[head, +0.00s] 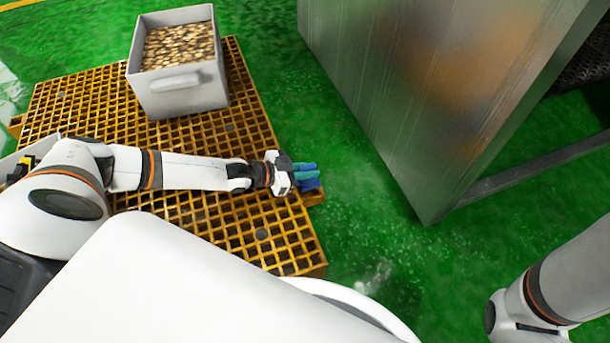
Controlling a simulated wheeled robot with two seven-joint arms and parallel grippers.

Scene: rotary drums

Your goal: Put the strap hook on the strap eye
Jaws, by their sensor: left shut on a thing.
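My left gripper (304,171) is at the right edge of an orange grated platform, its teal fingers pointing right. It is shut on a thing. A small dark blue piece (310,185) shows right at the fingertips; it may be part of the strap hook, but it is too small to make out its shape. I cannot pick out the strap eye in this view. My right gripper is out of view; only part of my right arm shows at the lower right.
The orange grated platform (262,233) lies on a green floor. A grey bin (182,95) of small brown pieces stands on its far part. A large metal cabinet (440,100) stands at the right, with a bar low on its right. Green floor between platform and cabinet is clear.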

